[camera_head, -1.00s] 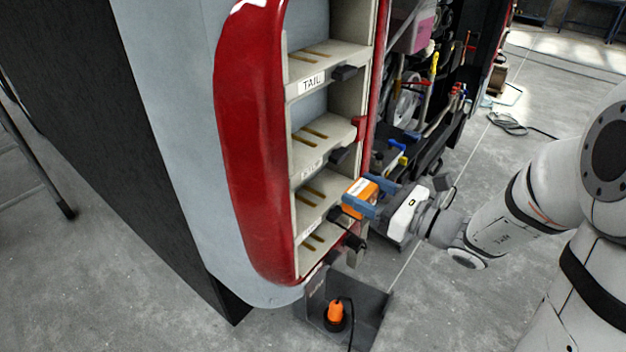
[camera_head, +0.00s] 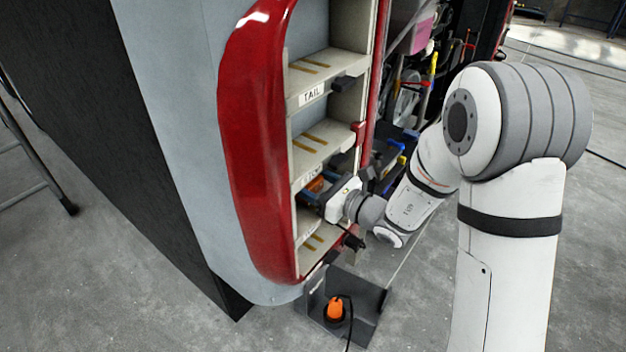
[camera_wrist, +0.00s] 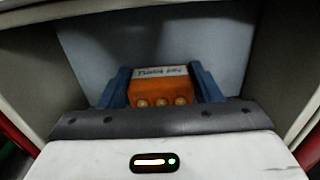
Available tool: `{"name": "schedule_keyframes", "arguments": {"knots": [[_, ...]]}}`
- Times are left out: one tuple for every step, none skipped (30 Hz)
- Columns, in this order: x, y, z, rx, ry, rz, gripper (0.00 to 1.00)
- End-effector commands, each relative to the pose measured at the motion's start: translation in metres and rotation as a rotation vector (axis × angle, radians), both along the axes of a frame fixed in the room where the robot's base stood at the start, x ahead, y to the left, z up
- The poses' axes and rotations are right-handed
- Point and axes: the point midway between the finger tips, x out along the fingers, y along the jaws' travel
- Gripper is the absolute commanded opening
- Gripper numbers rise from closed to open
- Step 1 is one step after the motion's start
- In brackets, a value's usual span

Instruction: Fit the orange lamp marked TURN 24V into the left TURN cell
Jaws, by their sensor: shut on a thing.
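The orange lamp (camera_wrist: 160,88) has a white label, too blurred to read surely, and several round contacts on its near face. My gripper (camera_wrist: 163,88) is shut on it, with one blue finger on each side. In the head view my gripper (camera_head: 318,188) reaches into a cell of the red-edged light housing (camera_head: 258,140), and only a little of the lamp shows. This cell is below the TAIL cell (camera_head: 312,94) and one more cell. Its own label is mostly hidden by my gripper. The wrist view shows cell walls on both sides and a grey back panel behind the lamp.
Dark latches stick out at the cell edges, one at the TAIL shelf (camera_head: 346,83) and another lower down (camera_head: 354,241). A dark bracket (camera_head: 375,300) on the floor side holds an orange plug-like thing (camera_head: 335,308) with a black cable. Cluttered shelves stand behind my arm.

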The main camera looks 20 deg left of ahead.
Motion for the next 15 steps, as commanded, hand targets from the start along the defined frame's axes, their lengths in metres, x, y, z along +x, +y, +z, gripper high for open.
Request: {"name": "schedule_keyframes", "arguments": {"knots": [[0.0001, -0.0003, -0.0007, 0.0, 0.0, 0.0, 0.33], [0.0001, -0.0003, -0.0008, 0.001, -0.001, 0.0, 0.33], [0.0001, -0.0003, -0.0006, 0.001, -0.001, 0.0, 0.33], [0.0002, -0.0004, -0.0006, 0.001, -0.001, -0.001, 0.33], [0.0002, -0.0004, -0.0005, 0.001, -0.001, -0.001, 0.33], [0.0002, -0.0004, -0.0005, 0.001, -0.001, -0.001, 0.33], [0.0001, -0.0005, -0.0006, 0.001, -0.001, -0.001, 0.33], [0.0001, -0.0005, -0.0011, 0.001, -0.001, -0.001, 0.33], [0.0002, -0.0005, -0.0024, 0.001, -0.001, -0.001, 0.33], [0.0002, -0.0005, -0.0036, 0.001, -0.001, -0.001, 0.33], [0.0002, -0.0006, -0.0046, 0.001, -0.001, -0.001, 0.33], [0.0003, -0.0007, -0.0056, 0.001, -0.001, -0.001, 0.33], [0.0002, -0.0006, -0.0041, 0.001, -0.001, -0.001, 0.6], [0.0001, -0.0007, -0.0037, 0.001, -0.001, -0.001, 0.63], [0.0002, -0.0007, -0.0037, 0.0, -0.001, -0.001, 0.66]]}}
